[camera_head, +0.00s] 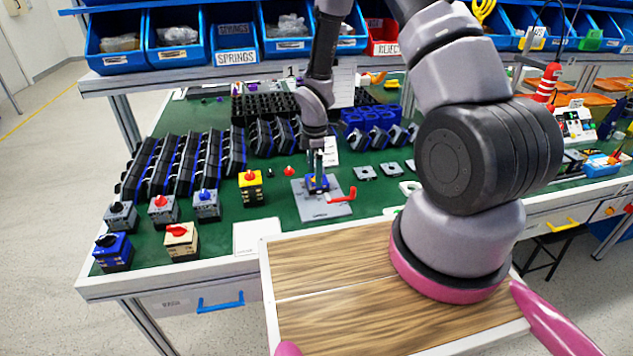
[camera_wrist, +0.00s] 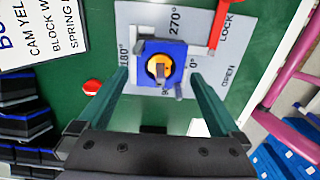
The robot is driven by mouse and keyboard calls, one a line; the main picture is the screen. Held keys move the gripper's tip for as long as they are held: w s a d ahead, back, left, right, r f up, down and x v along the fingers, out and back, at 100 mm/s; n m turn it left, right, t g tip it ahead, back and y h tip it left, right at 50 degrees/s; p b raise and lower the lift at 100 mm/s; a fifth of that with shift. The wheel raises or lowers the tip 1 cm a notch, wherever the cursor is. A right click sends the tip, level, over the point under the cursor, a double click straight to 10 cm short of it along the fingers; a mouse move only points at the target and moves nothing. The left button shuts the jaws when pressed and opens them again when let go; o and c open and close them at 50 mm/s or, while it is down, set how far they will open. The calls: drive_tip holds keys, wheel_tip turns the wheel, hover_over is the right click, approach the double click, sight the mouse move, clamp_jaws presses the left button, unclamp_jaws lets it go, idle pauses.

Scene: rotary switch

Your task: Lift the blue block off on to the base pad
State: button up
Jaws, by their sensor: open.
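The blue block (camera_wrist: 150,50) sits on the grey base pad (camera_wrist: 196,24), which is marked with degree numbers and LOCK and OPEN. A yellow ring with a dark centre shows in the block's top. The block (camera_head: 317,183) and pad (camera_head: 312,205) also show in the head view, below my gripper (camera_head: 318,165). In the wrist view my gripper (camera_wrist: 160,85) has its two fingers apart, one on each side of the block, with gaps visible. I cannot tell how far above the block the fingertips are. A red lever (camera_wrist: 219,25) lies at the pad's edge.
Yellow (camera_head: 250,187) and grey switch blocks (camera_head: 207,205) stand left of the pad. Black and blue modules (camera_head: 180,165) fill the back left. Small grey plates (camera_head: 365,173) lie to the right.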

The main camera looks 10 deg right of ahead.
wheel_tip(320, 180, down, 2)
drive_tip(key=shift+c, duration=0.3)
drive_tip(key=c, duration=1.3)
wheel_tip(320, 180, up, 10)
drive_tip(key=shift+r, duration=0.1)
drive_tip(key=shift+c, duration=0.2)
wheel_tip(320, 180, up, 8)
drive_tip(key=shift+r, duration=0.2)
idle(0.7)
